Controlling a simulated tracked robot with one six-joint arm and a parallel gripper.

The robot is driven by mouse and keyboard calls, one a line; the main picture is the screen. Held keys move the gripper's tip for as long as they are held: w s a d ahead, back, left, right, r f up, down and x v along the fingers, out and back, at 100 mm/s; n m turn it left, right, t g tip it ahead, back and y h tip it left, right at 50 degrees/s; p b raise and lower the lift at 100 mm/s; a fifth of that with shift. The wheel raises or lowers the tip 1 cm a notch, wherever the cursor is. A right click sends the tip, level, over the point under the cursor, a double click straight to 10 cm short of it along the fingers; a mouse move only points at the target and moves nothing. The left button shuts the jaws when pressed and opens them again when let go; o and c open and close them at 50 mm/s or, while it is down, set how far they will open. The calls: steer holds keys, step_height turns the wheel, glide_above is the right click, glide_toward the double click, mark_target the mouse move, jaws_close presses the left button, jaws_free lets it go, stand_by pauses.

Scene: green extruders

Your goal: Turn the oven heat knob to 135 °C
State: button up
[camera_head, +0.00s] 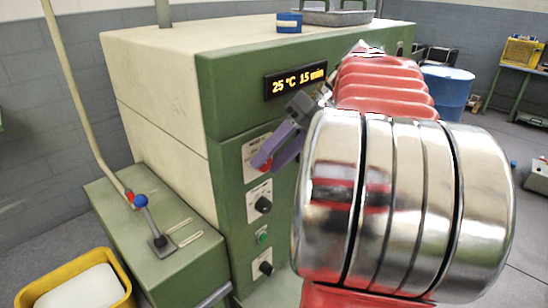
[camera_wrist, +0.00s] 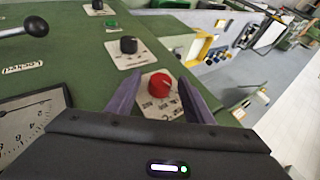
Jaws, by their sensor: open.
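The oven (camera_head: 225,118) is a green and cream cabinet. Its display (camera_head: 295,81) reads "25 °C 15 min". A red knob (camera_wrist: 160,84) on a pale plate with numbers around it is the top control; it is partly hidden in the head view (camera_head: 258,161). I take it as the heat knob; its plate text is too small to read. My gripper (camera_wrist: 163,76) is open, with a purple finger on each side of the red knob. In the head view my gripper (camera_head: 270,153) is at the oven front. I cannot tell whether the fingers touch the knob.
Below the red knob are a black knob (camera_head: 263,204), a green button (camera_head: 262,238) and another black knob (camera_head: 265,267). A blue barrel (camera_head: 447,91) stands behind at right.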

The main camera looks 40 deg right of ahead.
steer(key=v, duration=0.7)
stand_by(0.4)
steer(key=shift+s+d+r, duration=0.1)
steer(key=shift+s+d, duration=0.05)
steer(key=shift+s, duration=0.05)
stand_by(0.4)
